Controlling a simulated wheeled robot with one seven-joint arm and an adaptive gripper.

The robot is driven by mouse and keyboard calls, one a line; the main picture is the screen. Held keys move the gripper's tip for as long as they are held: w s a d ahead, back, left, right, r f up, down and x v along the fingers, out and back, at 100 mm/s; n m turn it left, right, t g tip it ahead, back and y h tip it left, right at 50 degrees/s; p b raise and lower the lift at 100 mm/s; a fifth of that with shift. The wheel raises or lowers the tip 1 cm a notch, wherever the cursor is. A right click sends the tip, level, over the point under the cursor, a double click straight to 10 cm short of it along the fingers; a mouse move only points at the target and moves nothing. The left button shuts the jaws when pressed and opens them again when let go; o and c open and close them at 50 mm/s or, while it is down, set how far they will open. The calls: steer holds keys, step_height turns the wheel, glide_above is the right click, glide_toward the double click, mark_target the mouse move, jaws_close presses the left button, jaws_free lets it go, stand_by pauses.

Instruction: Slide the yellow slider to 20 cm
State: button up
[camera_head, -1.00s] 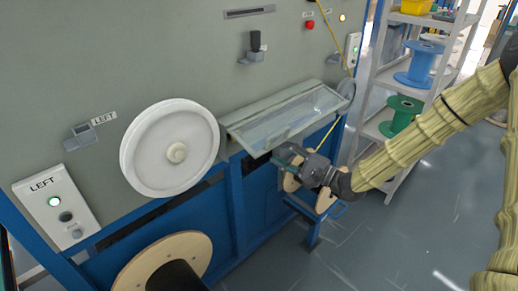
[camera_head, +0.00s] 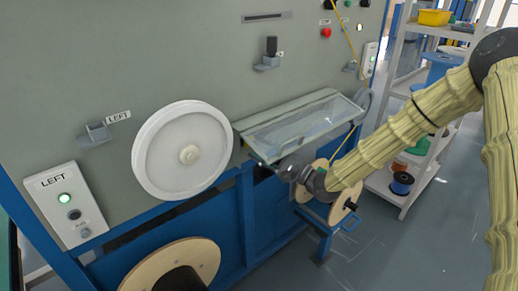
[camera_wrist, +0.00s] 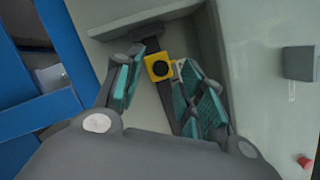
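The yellow slider (camera_wrist: 158,67), a small yellow block with a round black knob, sits on a dark rail (camera_wrist: 151,34) in the wrist view. My gripper (camera_wrist: 160,60) is open, with a teal-padded finger on either side of the slider. The slider appears between the fingertips; I cannot tell whether either finger touches it. In the head view, my gripper (camera_head: 262,162) is under the lower left part of the clear-covered trough, and the slider is hidden there. No scale marks can be read.
The clear-covered trough (camera_head: 300,122) projects just above my gripper. A white wheel (camera_head: 182,150) is to its left on the grey panel. A wooden spool (camera_head: 343,200) stands below and right on a blue frame. A shelf with spools (camera_head: 402,183) is farther right.

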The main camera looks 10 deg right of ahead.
steer(key=shift+w+a+r, duration=0.1)
steer(key=shift+w+a, duration=0.25)
steer(key=shift+a, duration=0.1)
steer(key=shift+c, duration=0.5)
jaws_close()
steer(key=shift+w+d+p, duration=0.25)
steer(key=shift+w+d, duration=0.2)
steer(key=shift+d, duration=0.15)
steer(key=shift+w+d+p, duration=0.25)
steer(key=shift+w+d, duration=0.15)
steer(key=shift+d, duration=0.2)
steer(key=shift+o, duration=0.5)
jaws_free()
